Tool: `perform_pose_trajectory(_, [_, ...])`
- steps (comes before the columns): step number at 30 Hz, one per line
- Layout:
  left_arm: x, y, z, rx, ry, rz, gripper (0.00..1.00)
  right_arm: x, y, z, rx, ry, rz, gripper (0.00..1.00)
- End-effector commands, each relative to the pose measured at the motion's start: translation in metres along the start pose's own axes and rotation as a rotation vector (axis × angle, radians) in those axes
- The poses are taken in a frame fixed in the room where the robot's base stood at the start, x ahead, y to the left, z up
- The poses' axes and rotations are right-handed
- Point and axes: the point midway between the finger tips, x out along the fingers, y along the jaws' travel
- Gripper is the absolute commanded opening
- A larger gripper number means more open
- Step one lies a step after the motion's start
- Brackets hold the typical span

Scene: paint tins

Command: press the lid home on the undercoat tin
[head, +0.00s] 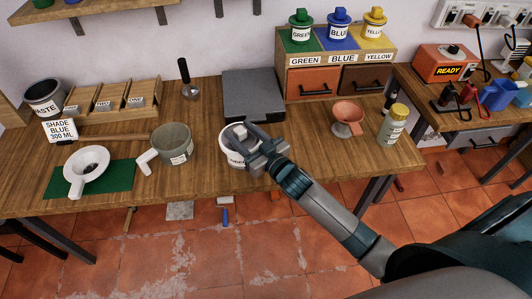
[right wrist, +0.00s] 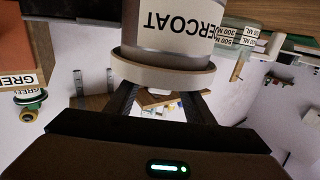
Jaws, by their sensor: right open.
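The undercoat tin (head: 228,156) is a white tin standing upright near the front edge of the wooden table, in the middle of the head view. In the right wrist view the tin (right wrist: 170,35) appears upside down, with part of its label readable. A pale, wide lid or rim (right wrist: 163,76) is at its top end. My right gripper (head: 250,138) is over the tin and partly hides its top. In the right wrist view the right gripper (right wrist: 161,97) has its fingers apart at the lid's edge. I cannot tell if they touch it, or how the lid sits. My left gripper is not in view.
A grey-green jug (head: 171,147) stands left of the tin, and a white vessel with a handle (head: 86,165) is on a green mat (head: 118,180). A dark grey slab (head: 253,92) lies behind the tin. A pink funnel (head: 348,118) and a yellow-capped bottle (head: 392,125) stand at the right.

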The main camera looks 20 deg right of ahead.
Motion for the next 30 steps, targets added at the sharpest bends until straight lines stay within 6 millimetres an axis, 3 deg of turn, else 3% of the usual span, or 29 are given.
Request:
perform_pose_trajectory(8, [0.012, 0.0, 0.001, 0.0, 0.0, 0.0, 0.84, -0.037, 0.0, 0.003, 0.0, 0.0, 0.0, 0.48])
perform_pose_trajectory(24, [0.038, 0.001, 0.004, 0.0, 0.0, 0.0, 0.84, -0.134, 0.0, 0.004, 0.001, -0.002, 0.0, 0.48])
perform_pose_trajectory(30, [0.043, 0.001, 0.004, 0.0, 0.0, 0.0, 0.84, -0.157, 0.0, 0.002, 0.001, -0.002, 0.0, 0.48])
